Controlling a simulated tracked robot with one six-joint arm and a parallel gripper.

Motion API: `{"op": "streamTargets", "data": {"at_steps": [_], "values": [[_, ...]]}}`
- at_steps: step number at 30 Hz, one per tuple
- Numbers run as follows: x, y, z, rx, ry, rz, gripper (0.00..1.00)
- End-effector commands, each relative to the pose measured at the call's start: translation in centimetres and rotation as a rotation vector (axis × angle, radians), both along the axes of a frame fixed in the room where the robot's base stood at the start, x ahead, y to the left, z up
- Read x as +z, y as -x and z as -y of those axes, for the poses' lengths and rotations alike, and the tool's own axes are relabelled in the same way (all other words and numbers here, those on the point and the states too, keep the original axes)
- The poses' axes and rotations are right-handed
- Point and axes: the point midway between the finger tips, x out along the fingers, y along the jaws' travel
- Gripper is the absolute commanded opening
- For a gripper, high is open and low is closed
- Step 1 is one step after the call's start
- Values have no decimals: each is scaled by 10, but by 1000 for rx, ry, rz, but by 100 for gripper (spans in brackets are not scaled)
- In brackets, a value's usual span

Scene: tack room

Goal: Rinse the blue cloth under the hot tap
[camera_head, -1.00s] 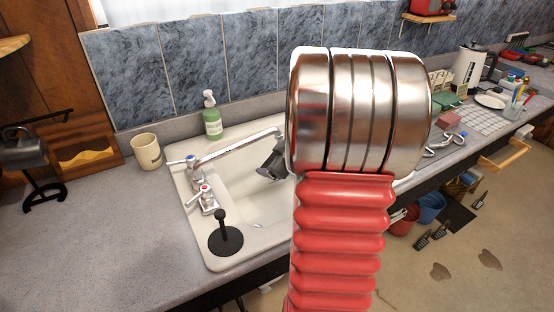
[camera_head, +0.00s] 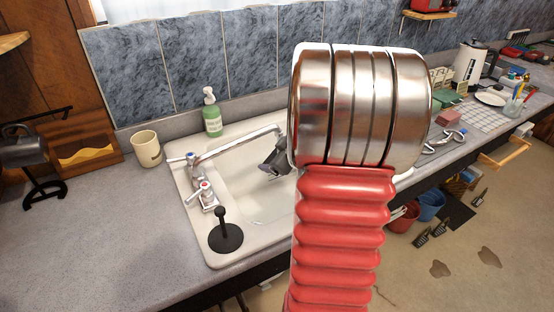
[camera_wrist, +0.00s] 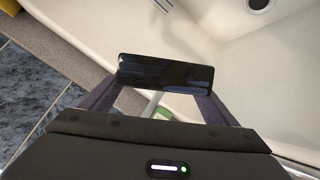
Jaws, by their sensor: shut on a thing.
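The sink (camera_head: 200,250) is white, set in the grey counter. Its chrome spout (camera_head: 235,143) reaches right over the basin. The hot tap handle (camera_head: 205,190) has a red mark and stands in front of the blue-marked handle (camera_head: 187,160). My gripper (camera_head: 275,168) is over the basin near the spout's end, partly hidden by my arm. In the wrist view, my gripper (camera_wrist: 160,92) is shut on a flat, dark, nearly black thing (camera_wrist: 165,75). I cannot tell whether that is the blue cloth. No clearly blue cloth shows, and no running water is discernible.
A black plunger-like thing (camera_head: 225,237) stands on the sink's front left rim. A green soap bottle (camera_head: 212,118) and a cream mug (camera_head: 146,150) stand behind and left. The left counter is clear. The drain (camera_wrist: 259,4) shows in the wrist view.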

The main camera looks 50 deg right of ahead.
Motion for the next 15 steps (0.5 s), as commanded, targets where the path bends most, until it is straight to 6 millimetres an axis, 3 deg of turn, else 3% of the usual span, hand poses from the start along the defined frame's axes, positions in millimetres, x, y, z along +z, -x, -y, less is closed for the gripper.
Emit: {"op": "streamTargets", "data": {"at_steps": [15], "values": [[0,3,9,1,-1,0,56]]}}
